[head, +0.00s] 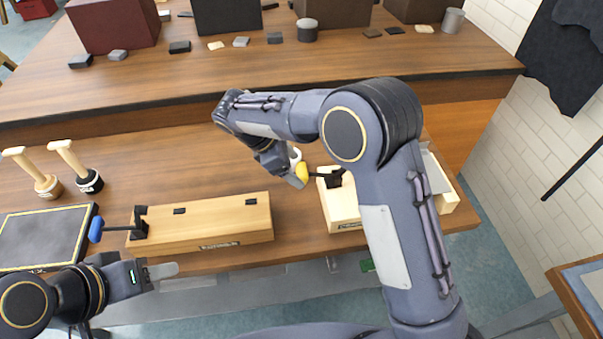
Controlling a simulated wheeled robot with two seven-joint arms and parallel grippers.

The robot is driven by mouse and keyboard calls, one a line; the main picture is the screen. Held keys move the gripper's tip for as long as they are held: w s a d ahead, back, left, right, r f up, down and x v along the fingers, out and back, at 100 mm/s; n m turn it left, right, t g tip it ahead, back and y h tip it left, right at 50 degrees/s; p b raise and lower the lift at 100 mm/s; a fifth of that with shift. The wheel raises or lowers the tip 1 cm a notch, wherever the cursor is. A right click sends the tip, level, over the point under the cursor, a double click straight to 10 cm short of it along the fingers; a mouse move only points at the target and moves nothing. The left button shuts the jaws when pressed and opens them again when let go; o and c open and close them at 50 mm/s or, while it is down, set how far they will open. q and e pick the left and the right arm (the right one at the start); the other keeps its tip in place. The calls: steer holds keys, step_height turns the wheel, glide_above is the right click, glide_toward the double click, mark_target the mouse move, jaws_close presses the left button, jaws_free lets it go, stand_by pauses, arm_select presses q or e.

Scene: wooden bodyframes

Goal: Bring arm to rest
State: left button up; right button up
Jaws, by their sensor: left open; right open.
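My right arm stretches up across the middle of the head view, bent at the elbow. Its gripper (296,181) points down beside the yellow handle (302,172) of a dark tool on the right wooden frame (341,207). The fingers are partly hidden, and I cannot tell whether they touch the handle. My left gripper (172,270) is open and empty at the lower left, in front of the left wooden frame (235,219). That frame carries a dark clamp with a blue handle (95,229). My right arm covers part of the right frame.
A dark framed panel (42,234) lies at the left, with two wooden-handled stamps (86,176) behind it. A raised rear shelf (140,88) holds dark boxes, small blocks and metal cylinders. A white brick wall (548,150) bounds the right. Tabletop behind the left frame is clear.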

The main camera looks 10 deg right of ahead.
steer(key=shift+v, duration=0.85)
steer(key=shift+d+r, duration=0.1)
steer(key=shift+d, duration=0.2)
steer(key=s+d+r+m+y, duration=0.3)
steer(key=s+d+r+m, duration=0.15)
steer(key=s+d, duration=0.2)
steer(key=s+d+r+m+y, duration=0.3)
steer(key=s+d+r+m, duration=0.15)
steer(key=d, duration=0.25)
steer(key=s+d+f+m+t+y, duration=0.2)
steer(key=s+m+t+y, duration=0.2)
steer(key=s+m, duration=0.7)
steer(key=s+t, duration=0.1)
steer(key=s, duration=0.4)
